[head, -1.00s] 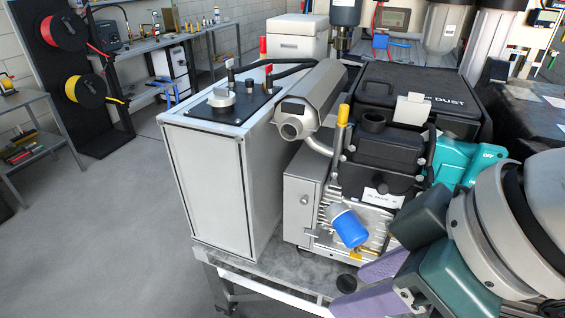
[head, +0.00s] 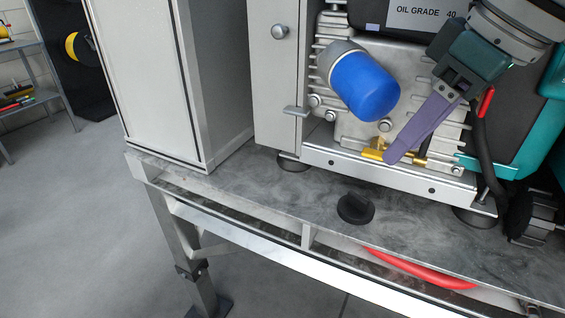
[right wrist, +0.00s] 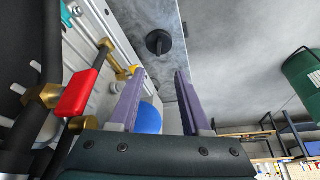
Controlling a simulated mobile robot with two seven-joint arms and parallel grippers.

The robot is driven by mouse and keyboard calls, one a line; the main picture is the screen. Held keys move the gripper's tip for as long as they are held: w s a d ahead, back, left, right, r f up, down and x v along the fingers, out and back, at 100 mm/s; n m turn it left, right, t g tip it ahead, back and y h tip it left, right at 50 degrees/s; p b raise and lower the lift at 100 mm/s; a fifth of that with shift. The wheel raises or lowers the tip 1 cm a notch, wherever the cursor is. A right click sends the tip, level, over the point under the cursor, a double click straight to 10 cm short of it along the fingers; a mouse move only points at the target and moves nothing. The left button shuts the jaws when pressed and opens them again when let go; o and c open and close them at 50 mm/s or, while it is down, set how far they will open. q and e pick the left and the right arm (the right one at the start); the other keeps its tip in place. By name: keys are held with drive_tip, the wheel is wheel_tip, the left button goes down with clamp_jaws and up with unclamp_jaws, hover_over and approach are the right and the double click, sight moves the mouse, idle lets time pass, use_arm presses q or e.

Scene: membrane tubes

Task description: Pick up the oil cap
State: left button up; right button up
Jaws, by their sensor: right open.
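The oil cap (head: 356,209) is a small black round cap with a raised grip. It lies on the grey metal bench top (head: 270,207), near its front edge, in front of the pump. My right gripper (head: 392,158) is up and to the right of the cap in the head view, beside the pump front, with its purple fingers pointing down-left. In the right wrist view the gripper (right wrist: 160,72) has its fingers apart with nothing between the tips. The cap (right wrist: 158,42) shows beyond the tips there, apart from them. My left gripper is not in view.
A blue filter (head: 362,86) sticks out of the pump, with a brass fitting (head: 374,150) below it, close to my right fingers. A red-handled valve (head: 486,102) and black hose are on the right. A red hose (head: 420,270) lies below the bench edge. The bench around the cap is clear.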

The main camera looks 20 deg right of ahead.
drive_tip(key=b, duration=0.2)
hover_over(359, 196)
drive_tip(key=s, duration=0.3)
drive_tip(key=f, duration=0.6)
drive_tip(key=shift+w+d+f, duration=0.15)
drive_tip(key=shift+w+d, duration=0.1)
drive_tip(key=shift+d, duration=0.15)
drive_tip(key=b+x, duration=0.1)
drive_tip(key=x, duration=0.4)
drive_tip(key=shift+f, duration=0.15)
drive_tip(key=shift+c, duration=0.4)
clamp_jaws()
